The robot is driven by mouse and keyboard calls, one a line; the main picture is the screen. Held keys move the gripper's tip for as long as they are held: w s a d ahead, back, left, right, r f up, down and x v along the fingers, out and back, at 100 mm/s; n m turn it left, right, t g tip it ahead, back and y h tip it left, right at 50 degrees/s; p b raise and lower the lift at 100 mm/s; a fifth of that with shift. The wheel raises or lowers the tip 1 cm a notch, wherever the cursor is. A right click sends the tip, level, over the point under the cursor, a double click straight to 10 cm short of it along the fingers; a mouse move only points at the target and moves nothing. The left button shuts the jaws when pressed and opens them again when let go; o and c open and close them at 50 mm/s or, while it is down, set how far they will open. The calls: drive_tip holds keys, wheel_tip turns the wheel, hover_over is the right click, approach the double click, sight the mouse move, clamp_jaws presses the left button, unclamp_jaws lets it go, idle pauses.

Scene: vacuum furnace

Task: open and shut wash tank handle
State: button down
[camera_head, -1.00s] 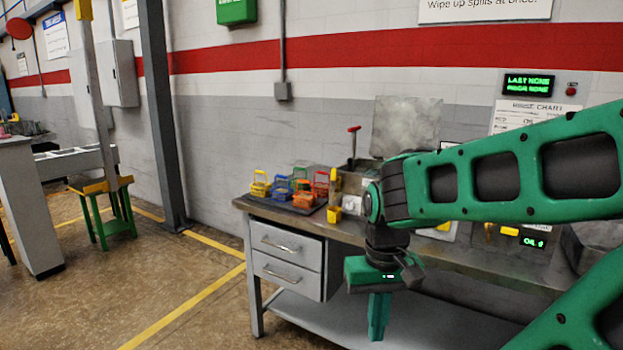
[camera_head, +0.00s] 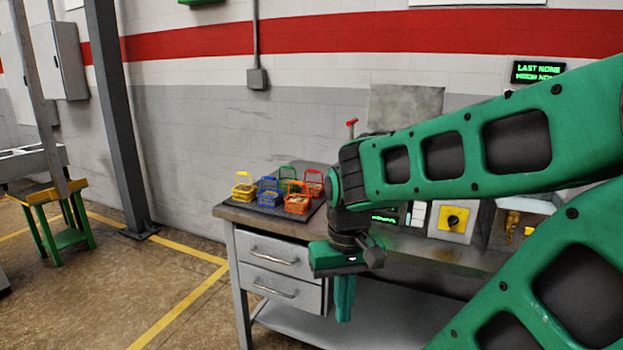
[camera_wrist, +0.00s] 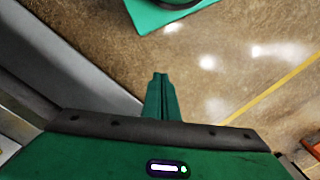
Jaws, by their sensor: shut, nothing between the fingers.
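My gripper (camera_head: 344,298) points down in front of the workbench in the head view, with its fingers together and empty. In the wrist view the closed fingers (camera_wrist: 160,95) are over the brown floor, touching nothing.
The steel workbench (camera_head: 235,215) has two drawers (camera_head: 272,252) on its left. Several coloured baskets stand on a dark mat (camera_head: 265,207). A yellow rotary switch (camera_head: 453,220) is at the back of the bench.

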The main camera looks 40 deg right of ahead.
drive_tip(key=shift+s+d, duration=0.15)
drive_tip(key=shift+d, duration=0.05)
drive_tip(key=w+d+r+n+h, duration=0.25)
drive_tip(key=w+d+h, duration=0.75)
drive_tip(key=w+d, duration=1)
drive_tip(key=w+a+r+n+t+h, duration=0.1)
drive_tip(key=w+r+n+h, duration=0.25)
drive_tip(key=w, duration=0.45)
drive_tip(key=w+a+r+n+t+h, duration=0.1)
drive_tip(key=w+r+n+t+h, duration=0.1)
drive_tip(key=w+r+h, duration=0.45)
drive_tip(key=d+f+y, duration=0.2)
drive_tip(key=d, duration=0.9)
drive_tip(key=shift+s, duration=0.2)
